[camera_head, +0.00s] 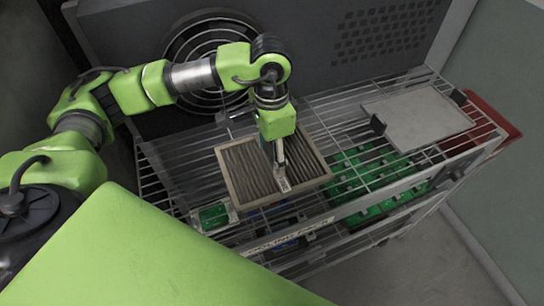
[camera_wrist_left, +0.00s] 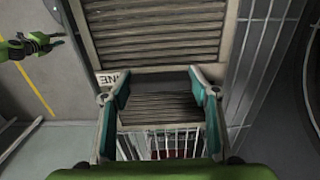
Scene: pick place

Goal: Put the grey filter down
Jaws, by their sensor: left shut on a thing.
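The grey filter (camera_head: 244,172) is a framed rectangle with dark parallel slats. In the head view it is over the left part of the wire rack (camera_head: 330,112), roughly level. I cannot tell whether it touches the wires. My left gripper (camera_head: 282,182) comes down onto it from above and is shut on it. In the left wrist view the slatted filter (camera_wrist_left: 155,40) fills the top middle, and the fingers of my left gripper (camera_wrist_left: 160,92) stand either side of more slats. A small green and black gripper (camera_wrist_left: 38,44) at the left edge looks like my right one; its jaws are unclear.
A flat grey plate (camera_head: 418,118) lies on the rack's right part between black brackets. Green boards (camera_head: 365,180) sit on the level below. A red bin (camera_head: 490,120) is at the right end. A dark panel with a round fan grille (camera_head: 205,48) stands behind.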

